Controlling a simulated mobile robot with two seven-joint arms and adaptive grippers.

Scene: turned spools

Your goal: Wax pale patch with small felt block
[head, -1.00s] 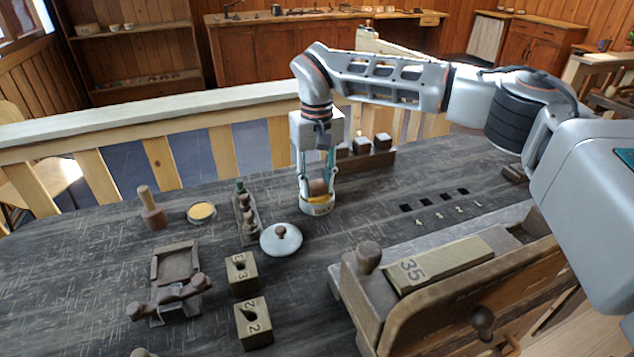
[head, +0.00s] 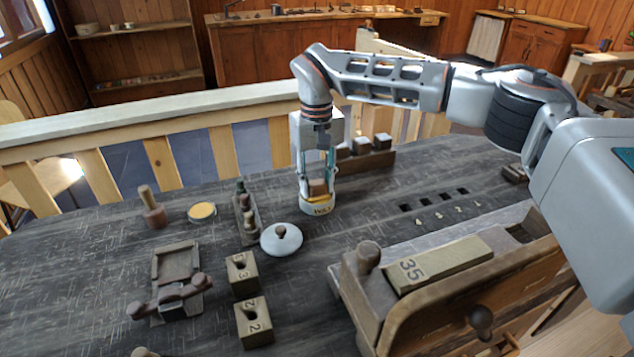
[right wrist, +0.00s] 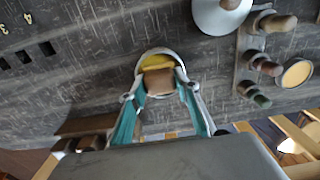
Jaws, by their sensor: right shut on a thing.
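My right gripper (head: 318,186) points down over an open round tin (head: 316,209) of yellow wax, its label not clearly readable. It is shut on a small brown block (head: 318,188), held at the tin's mouth. In the right wrist view the block (right wrist: 159,82) sits between the two fingers, with yellow wax (right wrist: 155,62) and the pale rim beyond it. I cannot tell whether its underside touches the wax. A long block marked 35 (head: 440,264) lies on the wooden bench fixture at the right. I cannot make out a distinct pale patch. My left gripper is not in view.
A white knobbed lid (head: 282,240) lies just left of the tin. A rack of small spools (head: 246,213), a shallow yellow dish (head: 202,212) and numbered blocks (head: 242,275) stand further left. A rack with dark blocks (head: 365,158) is behind. Numbered square holes (head: 434,201) are at right.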

